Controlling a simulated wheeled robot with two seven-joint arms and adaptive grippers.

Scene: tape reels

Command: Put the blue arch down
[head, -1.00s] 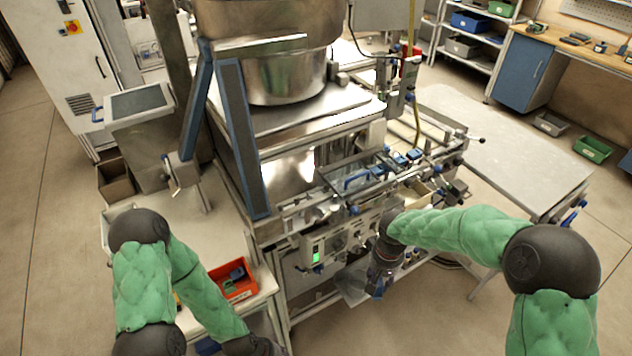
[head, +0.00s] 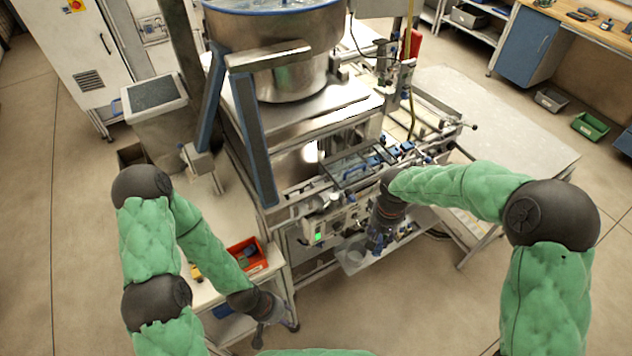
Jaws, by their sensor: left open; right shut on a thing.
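A separate blue curved handle (head: 353,169) shows on the machine's clear cover, behind this gripper. My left gripper (head: 272,312) is open and low, in front of the side table's near corner, away from the shelf.
A red-orange bin (head: 247,258) with dark and blue pieces stands on the side table (head: 205,215) at the left. The machine's blue-edged post (head: 253,140) rises between the table and the front panel. Open floor (head: 400,310) lies in front of the shelf.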

